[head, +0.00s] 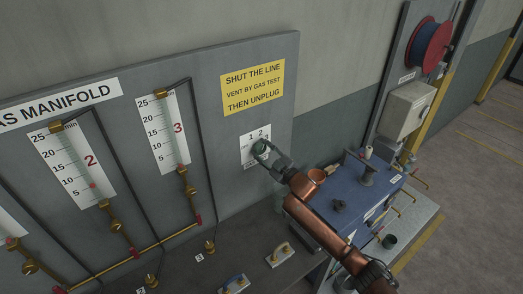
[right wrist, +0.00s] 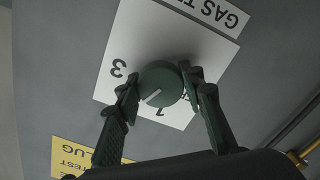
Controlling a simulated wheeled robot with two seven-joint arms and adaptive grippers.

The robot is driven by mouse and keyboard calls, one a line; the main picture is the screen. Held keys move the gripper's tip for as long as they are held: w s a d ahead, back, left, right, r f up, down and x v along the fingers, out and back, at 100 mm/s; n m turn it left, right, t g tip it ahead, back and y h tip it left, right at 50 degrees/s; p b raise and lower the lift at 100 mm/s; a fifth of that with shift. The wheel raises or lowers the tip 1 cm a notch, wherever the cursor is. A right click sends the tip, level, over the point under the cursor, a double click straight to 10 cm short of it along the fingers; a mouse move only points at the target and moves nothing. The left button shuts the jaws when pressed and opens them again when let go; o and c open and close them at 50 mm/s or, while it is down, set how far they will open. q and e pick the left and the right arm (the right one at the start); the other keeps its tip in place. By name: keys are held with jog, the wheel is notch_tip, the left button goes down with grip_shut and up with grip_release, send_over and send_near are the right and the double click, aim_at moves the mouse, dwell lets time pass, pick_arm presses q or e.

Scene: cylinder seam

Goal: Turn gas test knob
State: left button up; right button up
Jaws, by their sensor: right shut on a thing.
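The gas test knob (right wrist: 162,84) is a round dark green knob on a white plate (right wrist: 205,55) with numbers. In the right wrist view its white pointer line slants to the lower left, between the 3 and another, partly hidden figure. My right gripper (right wrist: 161,88) has one finger on each side of the knob and is shut on it. In the head view the right gripper (head: 267,151) is at the plate (head: 249,150) on the grey panel and covers part of it. My left gripper is not in view.
A yellow sign (head: 252,87) is above the plate. Gauges 2 (head: 75,165) and 3 (head: 163,130) with brass valves and pipes are on the panel to the left. Several small fittings lie on the dark bench (head: 225,265). A blue box (head: 365,185) stands to the right.

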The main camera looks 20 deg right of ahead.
jog(key=o, duration=1.2)
jog(key=shift+c, duration=0.2)
jog(key=v, duration=1.2)
